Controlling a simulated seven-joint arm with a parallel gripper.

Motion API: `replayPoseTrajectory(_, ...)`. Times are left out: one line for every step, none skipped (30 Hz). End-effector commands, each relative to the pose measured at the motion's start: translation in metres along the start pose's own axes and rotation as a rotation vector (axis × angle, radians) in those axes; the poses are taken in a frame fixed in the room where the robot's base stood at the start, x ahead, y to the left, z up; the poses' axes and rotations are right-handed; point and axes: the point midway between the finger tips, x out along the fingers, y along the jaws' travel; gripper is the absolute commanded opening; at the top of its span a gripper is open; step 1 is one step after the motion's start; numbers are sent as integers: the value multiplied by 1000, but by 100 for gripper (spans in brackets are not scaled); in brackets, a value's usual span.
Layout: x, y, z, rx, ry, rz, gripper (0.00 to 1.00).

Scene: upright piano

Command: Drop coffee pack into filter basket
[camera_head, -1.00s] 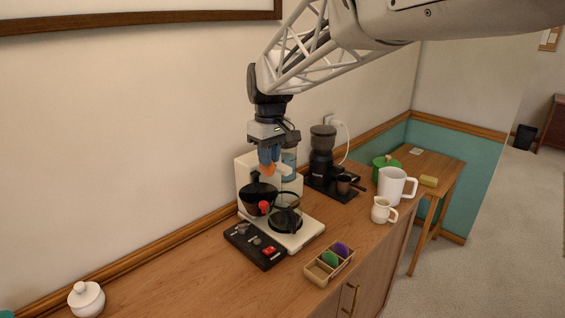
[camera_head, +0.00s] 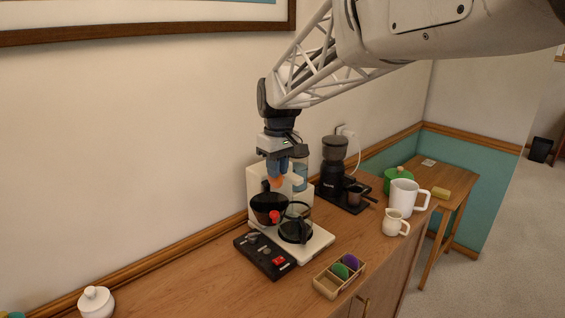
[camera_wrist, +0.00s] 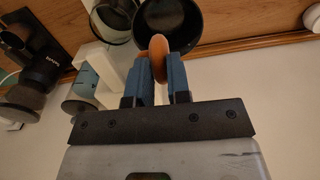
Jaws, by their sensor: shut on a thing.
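My gripper (camera_head: 278,172) is shut on an orange coffee pack (camera_head: 277,182), held between its blue fingers above the coffee maker. In the wrist view the orange pack (camera_wrist: 158,58) sits between the fingertips, in front of the round black filter basket (camera_wrist: 182,22). In the head view the black filter basket (camera_head: 268,208) is on the left side of the white coffee maker (camera_head: 312,243), below the pack. The pack appears apart from the basket; how far above it I cannot tell exactly. A glass carafe (camera_head: 296,228) stands on the coffee maker, right of the basket.
A black switch panel (camera_head: 262,257) lies in front of the coffee maker. A wooden tray (camera_head: 326,287) holds a green and a purple pack. A black grinder (camera_head: 333,177), a white pitcher (camera_head: 402,196) and a cream jug (camera_head: 391,224) stand to the right. The counter's left is mostly clear.

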Motion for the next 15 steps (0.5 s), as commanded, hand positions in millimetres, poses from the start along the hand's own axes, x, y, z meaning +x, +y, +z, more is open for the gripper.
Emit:
replayPoseTrajectory(5, 0, 0, 0, -2, -1, 0)
replayPoseTrajectory(8, 0, 0, 0, -2, -1, 0)
replayPoseTrajectory(12, 0, 0, 0, -2, -1, 0)
replayPoseTrajectory(14, 0, 0, 0, -2, -1, 0)
replayPoseTrajectory(17, 1, 0, 0, -2, -1, 0)
replayPoseTrajectory(21, 1, 0, 0, -2, -1, 0)
replayPoseTrajectory(23, 1, 0, 0, -2, -1, 0)
replayPoseTrajectory(25, 1, 0, 0, -2, -1, 0)
replayPoseTrajectory(28, 1, 0, 0, -2, -1, 0)
replayPoseTrajectory(30, 1, 0, 0, -1, -1, 0)
replayPoseTrajectory(32, 1, 0, 0, -1, 0, 0)
replayPoseTrajectory(34, 2, 0, 0, 0, 0, 0)
replayPoseTrajectory(35, 2, 0, 0, 0, 0, 0)
replayPoseTrajectory(36, 2, 0, 0, 0, 0, 0)
replayPoseTrajectory(38, 2, 0, 0, 0, 0, 0)
